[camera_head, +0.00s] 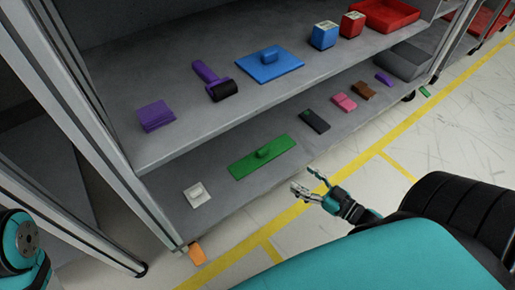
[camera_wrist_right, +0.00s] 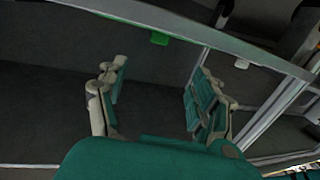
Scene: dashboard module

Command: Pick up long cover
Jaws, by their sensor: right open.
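A long flat green cover (camera_head: 250,164) with a raised knob lies on the lower shelf in the head view, near its front edge. My right gripper (camera_head: 303,181) is in front of that shelf, to the right of the green cover and apart from it. In the right wrist view the same gripper (camera_wrist_right: 160,78) has its two fingers spread wide with nothing between them. A small green piece (camera_wrist_right: 160,38) shows beyond the fingers there; I cannot tell whether it belongs to the cover. My left gripper is not in view.
The lower shelf (camera_head: 225,206) also holds a white piece (camera_head: 197,194), a dark block (camera_head: 315,121) and pink and brown pieces. The upper shelf holds a blue plate (camera_head: 269,66), purple parts, boxes and a red tray (camera_head: 388,14). An orange piece (camera_head: 197,254) is at the floor.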

